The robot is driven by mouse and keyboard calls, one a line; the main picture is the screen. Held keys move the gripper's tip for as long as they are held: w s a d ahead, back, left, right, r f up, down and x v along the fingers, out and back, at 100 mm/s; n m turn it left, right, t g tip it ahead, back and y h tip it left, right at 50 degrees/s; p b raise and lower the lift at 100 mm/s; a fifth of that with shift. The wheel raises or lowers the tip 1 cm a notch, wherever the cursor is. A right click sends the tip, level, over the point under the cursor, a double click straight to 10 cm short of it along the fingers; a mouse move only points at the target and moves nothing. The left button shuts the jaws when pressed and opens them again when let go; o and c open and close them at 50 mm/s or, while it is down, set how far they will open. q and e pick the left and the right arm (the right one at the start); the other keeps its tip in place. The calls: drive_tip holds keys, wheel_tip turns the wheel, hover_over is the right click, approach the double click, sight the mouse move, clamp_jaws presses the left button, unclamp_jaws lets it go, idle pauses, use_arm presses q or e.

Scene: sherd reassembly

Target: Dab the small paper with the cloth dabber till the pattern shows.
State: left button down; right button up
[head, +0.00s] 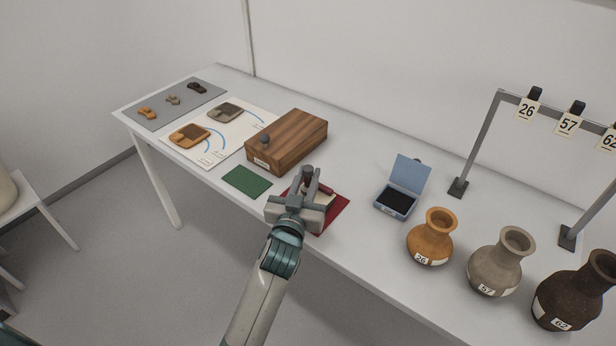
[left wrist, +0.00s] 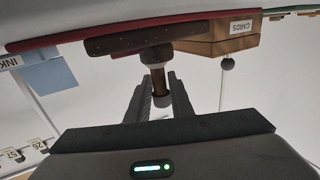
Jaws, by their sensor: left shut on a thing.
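My left gripper (head: 308,180) is shut on the dark handle of the cloth dabber (left wrist: 160,75), above the dark red mat (head: 336,212). The dabber's lower end points to the mat; I cannot tell whether it touches anything. A small pale paper (head: 324,198) shows in part on the mat, mostly hidden by the gripper. Any pattern on it is too small to tell. In the left wrist view a dark brown slab with small dots (left wrist: 112,43) lies by the dabber's end. The open blue ink box (head: 396,202) with a black pad stands to the right. My right gripper is not in view.
A wooden card box (head: 300,140) with a dark knob stands just behind the mat, beside a green mat (head: 247,181). Vases tagged 26 (head: 430,240), 57 (head: 494,266) and 62 (head: 572,298) stand at right before a rack (head: 483,140). A sherd sheet (head: 252,125) lies at left.

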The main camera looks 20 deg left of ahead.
sight(308, 168)
use_arm(q)
drive_tip(key=shift+s+f+b, duration=0.15)
drive_tip(key=shift+f+b, duration=0.25)
drive_tip(key=shift+f, duration=0.2)
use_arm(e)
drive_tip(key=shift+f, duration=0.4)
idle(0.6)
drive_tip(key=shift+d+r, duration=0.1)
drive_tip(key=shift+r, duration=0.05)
use_arm(q)
drive_tip(key=shift+f, duration=0.1)
drive_tip(key=shift+r+p, duration=0.25)
drive_tip(key=shift+p, duration=0.05)
drive_tip(key=shift+r+p, duration=1.45)
drive_tip(key=shift+r, duration=0.1)
drive_tip(key=shift+r+p, duration=0.9)
drive_tip(key=shift+p, duration=0.05)
drive_tip(key=shift+r+p, duration=0.95)
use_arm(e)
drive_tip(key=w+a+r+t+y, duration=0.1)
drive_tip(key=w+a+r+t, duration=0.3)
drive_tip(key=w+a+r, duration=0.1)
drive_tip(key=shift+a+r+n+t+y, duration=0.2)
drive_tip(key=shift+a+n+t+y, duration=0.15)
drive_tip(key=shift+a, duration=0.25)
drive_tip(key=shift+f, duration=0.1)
